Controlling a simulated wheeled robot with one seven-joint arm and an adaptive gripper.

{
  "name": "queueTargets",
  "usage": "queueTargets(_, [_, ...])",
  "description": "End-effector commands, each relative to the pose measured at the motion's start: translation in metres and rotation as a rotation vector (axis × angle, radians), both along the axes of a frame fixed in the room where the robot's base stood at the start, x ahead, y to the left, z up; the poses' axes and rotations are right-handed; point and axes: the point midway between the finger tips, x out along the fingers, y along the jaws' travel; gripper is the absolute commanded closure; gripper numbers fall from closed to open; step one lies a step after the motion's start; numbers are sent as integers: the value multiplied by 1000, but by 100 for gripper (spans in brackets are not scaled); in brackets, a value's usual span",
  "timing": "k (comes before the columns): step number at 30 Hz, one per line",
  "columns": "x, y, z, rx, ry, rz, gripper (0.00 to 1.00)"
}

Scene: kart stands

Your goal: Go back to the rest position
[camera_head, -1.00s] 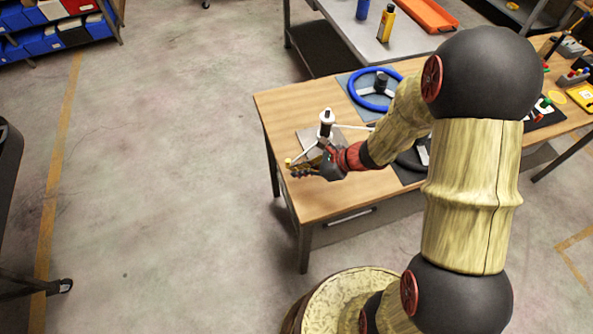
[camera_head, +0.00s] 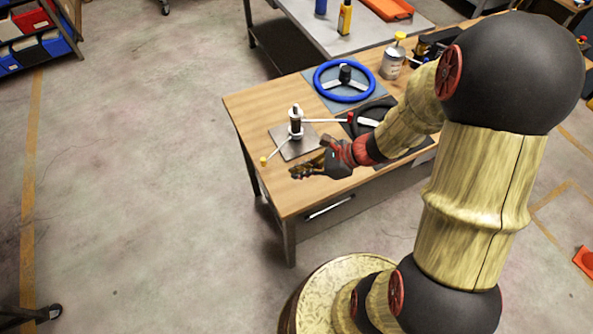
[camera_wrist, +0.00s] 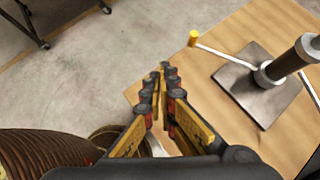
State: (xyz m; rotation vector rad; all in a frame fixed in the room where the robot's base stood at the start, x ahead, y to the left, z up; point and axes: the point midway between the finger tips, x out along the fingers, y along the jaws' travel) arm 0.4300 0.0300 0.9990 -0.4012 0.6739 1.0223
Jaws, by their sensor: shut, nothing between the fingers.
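My gripper (camera_head: 297,173) hangs over the front left part of the wooden workbench (camera_head: 250,103), its fingers pointing left in the head view. In the wrist view its fingers (camera_wrist: 163,72) come together at the tips with nothing between them. Just beyond the gripper stands an upright post with white and dark parts (camera_head: 295,124) on a grey square plate (camera_head: 303,148). Thin arms reach out from the post, one ending in a yellow tip (camera_head: 264,160), one in a red tip (camera_head: 350,118). The gripper looks apart from them.
A blue steering wheel (camera_head: 344,81) lies on a mat behind the post. A dark wheel (camera_head: 371,119) is partly hidden by my arm. A can with a yellow top (camera_head: 393,63) stands at the bench's back. The floor (camera_head: 130,170) to the left is clear.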

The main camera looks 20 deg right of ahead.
Motion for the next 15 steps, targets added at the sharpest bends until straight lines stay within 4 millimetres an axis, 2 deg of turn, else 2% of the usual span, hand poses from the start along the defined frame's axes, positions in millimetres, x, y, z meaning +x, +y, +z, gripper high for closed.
queueTargets(15, [0, 0, 0, -8, -15, 16, 100])
